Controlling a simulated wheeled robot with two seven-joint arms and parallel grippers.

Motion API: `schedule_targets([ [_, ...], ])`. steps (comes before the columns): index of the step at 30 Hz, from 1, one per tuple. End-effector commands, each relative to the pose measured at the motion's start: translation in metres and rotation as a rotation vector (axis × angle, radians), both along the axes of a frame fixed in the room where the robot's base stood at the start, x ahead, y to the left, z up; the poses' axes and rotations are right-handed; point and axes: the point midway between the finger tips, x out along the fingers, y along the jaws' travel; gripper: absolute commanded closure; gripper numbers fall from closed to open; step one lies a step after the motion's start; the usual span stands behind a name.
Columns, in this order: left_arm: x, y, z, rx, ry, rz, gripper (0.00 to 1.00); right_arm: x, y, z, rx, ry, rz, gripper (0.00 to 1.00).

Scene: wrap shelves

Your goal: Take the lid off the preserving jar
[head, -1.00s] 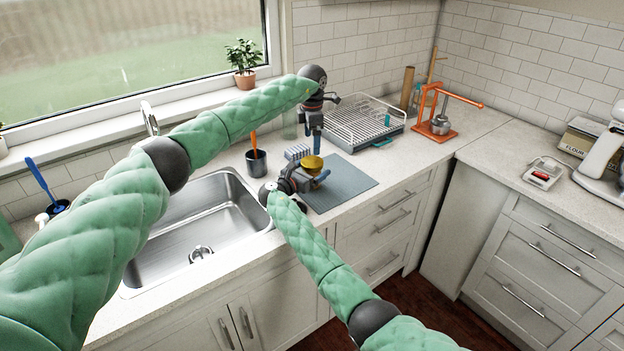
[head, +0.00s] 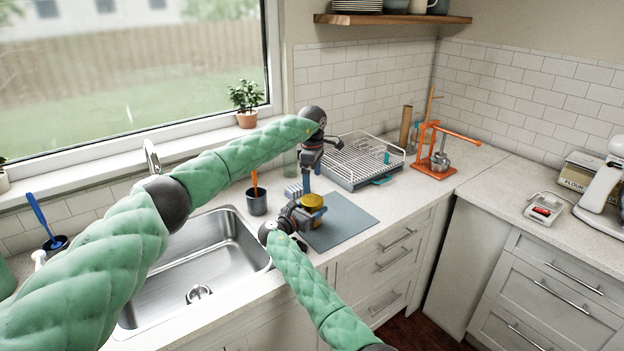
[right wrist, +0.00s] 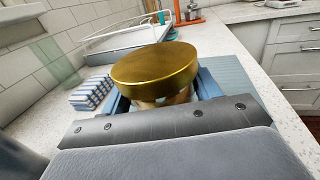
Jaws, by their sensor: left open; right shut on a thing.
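The preserving jar's round gold lid (head: 312,201) shows over the grey-blue mat on the counter. In the right wrist view the lid (right wrist: 155,67) sits on top of the jar (right wrist: 165,100), of which only a narrow strip shows below the rim. My right gripper (head: 305,213) is shut on the jar, with its blue fingers on either side below the lid. My left gripper (head: 307,183) is open and points down just above and behind the lid, apart from it as far as I can tell. Most of the jar is hidden by the lid and right gripper.
The mat (head: 350,222) has free room to the right. A striped cloth (right wrist: 93,93) lies left of the jar, and a dark cup (head: 257,203) stands by the sink (head: 165,295). A dish rack (head: 350,172) stands behind; an orange press (head: 432,168) is farther right.

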Motion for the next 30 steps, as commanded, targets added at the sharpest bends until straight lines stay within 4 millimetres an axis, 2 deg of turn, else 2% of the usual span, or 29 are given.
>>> schedule_targets([
  [21,0.0004,0.0006,0.0001,-0.004,0.000,-1.012,0.01,-0.0002,0.0005,-0.0002,0.000,0.000,0.000,1.00],
  [30,0.0006,0.0009,0.0003,-0.006,-0.001,-1.344,0.01,-0.0002,0.0006,-0.0002,0.000,0.000,0.001,1.00],
])
